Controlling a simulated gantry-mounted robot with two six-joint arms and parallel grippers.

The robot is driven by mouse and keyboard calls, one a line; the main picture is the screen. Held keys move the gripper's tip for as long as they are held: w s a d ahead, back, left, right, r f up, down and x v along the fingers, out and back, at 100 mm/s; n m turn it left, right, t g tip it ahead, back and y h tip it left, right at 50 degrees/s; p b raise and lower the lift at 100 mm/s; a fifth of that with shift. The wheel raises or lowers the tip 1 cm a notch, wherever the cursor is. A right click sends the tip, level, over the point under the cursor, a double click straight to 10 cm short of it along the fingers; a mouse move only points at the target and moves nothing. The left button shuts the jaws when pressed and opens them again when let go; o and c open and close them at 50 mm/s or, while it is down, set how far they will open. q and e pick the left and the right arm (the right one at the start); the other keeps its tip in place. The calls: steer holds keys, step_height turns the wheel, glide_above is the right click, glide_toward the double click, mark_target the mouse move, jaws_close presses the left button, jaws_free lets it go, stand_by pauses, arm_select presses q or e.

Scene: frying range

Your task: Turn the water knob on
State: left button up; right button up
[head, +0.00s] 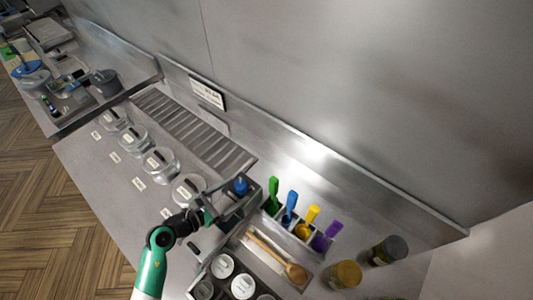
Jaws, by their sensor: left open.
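A blue rounded piece (241,185) stands on a grey metal unit at the middle of the counter. It may be the water knob, but it is too small to be sure. My left gripper (222,212) reaches in from the lower left and is close beside this unit, just below the blue piece in the view. Its jaws are open and I see nothing held between them. Whether a fingertip touches the unit cannot be told. My right gripper is out of view.
Several round labelled pots (160,160) line the counter left of the gripper. A rack holds green, blue, yellow and purple-handled utensils (289,207). A wooden spoon (295,271), lidded jars (345,273) and white-lidded containers (222,266) are nearby. A slatted grate (195,130) runs behind.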

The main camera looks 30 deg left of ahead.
mark_target(239, 186)
arm_select(q)
steer(key=s, duration=0.1)
steer(key=s+a+n+y+p, duration=0.1)
steer(key=s, duration=0.1)
steer(key=s+a+f+n+g, duration=0.1)
steer(key=s, duration=0.1)
steer(key=shift+s+p, duration=0.25)
steer(key=shift+p, duration=0.1)
steer(key=shift+a+y, duration=0.3)
steer(key=shift+a, duration=0.15)
steer(key=shift+w+d+f, duration=0.1)
steer(key=shift+w+f, duration=0.15)
steer(key=shift+w, duration=0.05)
steer(key=b+x, duration=0.2)
steer(key=x, duration=0.9)
steer(key=shift+w+r, duration=0.1)
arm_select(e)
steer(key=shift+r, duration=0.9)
arm_select(q)
jaws_close()
steer(key=shift+b, duration=0.3)
